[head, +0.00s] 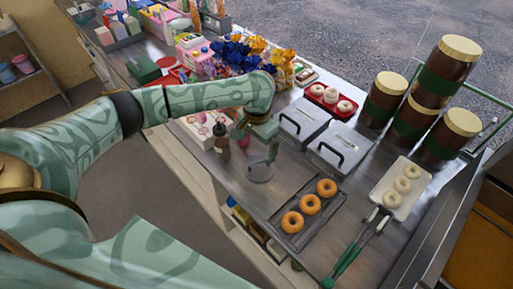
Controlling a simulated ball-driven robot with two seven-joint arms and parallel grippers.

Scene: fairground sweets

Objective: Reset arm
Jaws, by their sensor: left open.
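My left arm, pale green with a darker pattern, reaches in from the left over the metal counter. Its gripper (264,152) points down above the counter, open, with nothing seen between its fingers. A round, shiny dish-like thing (260,173) lies right under the fingertips; I cannot tell whether they touch it. A dark brown bottle with a red top (221,140) stands just left of the gripper. My right gripper is not in view.
Two lidded metal containers (303,118) stand right of the gripper. A dark tray (325,210) of orange doughnuts, tongs (357,247) and a white tray (385,205) of pale doughnuts lie nearer. Tall brown jars (446,70) stand at the right. Wrapped sweets (235,55) crowd the back.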

